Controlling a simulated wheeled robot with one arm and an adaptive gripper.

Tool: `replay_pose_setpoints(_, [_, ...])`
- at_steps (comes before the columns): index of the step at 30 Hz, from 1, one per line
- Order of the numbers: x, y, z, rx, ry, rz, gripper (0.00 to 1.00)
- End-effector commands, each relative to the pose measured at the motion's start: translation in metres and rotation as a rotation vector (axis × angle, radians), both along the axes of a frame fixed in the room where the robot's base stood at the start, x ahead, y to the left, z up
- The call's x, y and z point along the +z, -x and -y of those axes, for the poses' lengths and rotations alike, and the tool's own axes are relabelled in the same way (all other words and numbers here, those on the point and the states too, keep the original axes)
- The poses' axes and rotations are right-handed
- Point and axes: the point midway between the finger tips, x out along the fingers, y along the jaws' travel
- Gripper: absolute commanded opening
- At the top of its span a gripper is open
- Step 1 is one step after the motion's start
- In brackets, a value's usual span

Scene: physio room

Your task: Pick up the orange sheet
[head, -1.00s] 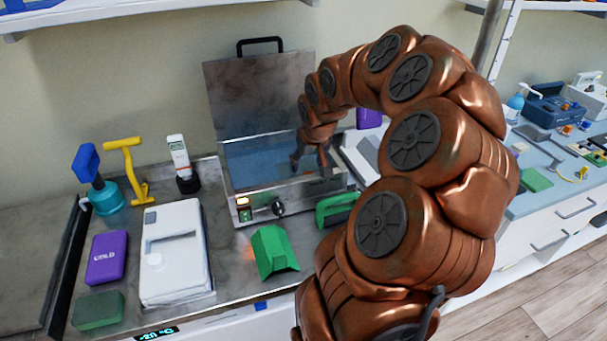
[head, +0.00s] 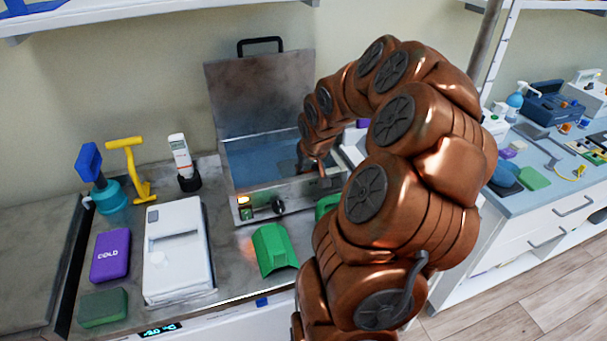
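I cannot make out an orange sheet in the head view. The steel water bath (head: 226,187) stands on the counter with its lid (head: 258,95) raised and blue water (head: 250,160) inside. My gripper (head: 313,170) points down over the right part of the bath's opening. It is small and dark here, and my arm covers part of it. I cannot tell how far apart its fingers are, whether it holds anything, or whether it touches the water.
A green curved piece (head: 273,250) lies before the bath, beside a white device (head: 178,250). A purple cold pack (head: 110,256), green block (head: 103,307), blue-teal tool (head: 104,190), yellow tool (head: 132,168) and white meter (head: 181,160) stand left. A second counter (head: 535,195) is at right.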

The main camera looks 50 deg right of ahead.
Motion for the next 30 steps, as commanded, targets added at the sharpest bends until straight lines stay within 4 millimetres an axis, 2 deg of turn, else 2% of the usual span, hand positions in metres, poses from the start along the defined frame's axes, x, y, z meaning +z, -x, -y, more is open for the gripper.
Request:
replay_pose_setpoints(1, [0.0, 0.0, 0.0, 0.0, 0.0, 0.0, 0.21])
replay_pose_setpoints(7, [0.0, 0.0, 0.0, 0.0, 0.0, 0.0, 0.0])
replay_pose_setpoints(17, [0.002, 0.0, 0.0, 0.0, 0.0, 0.001, 0.0])
replay_pose_setpoints(22, [0.018, -0.001, -0.001, 0.002, 0.002, 0.002, 0.0])
replay_pose_setpoints(30, [0.063, -0.001, 0.0, 0.0, 0.003, 0.003, 0.0])
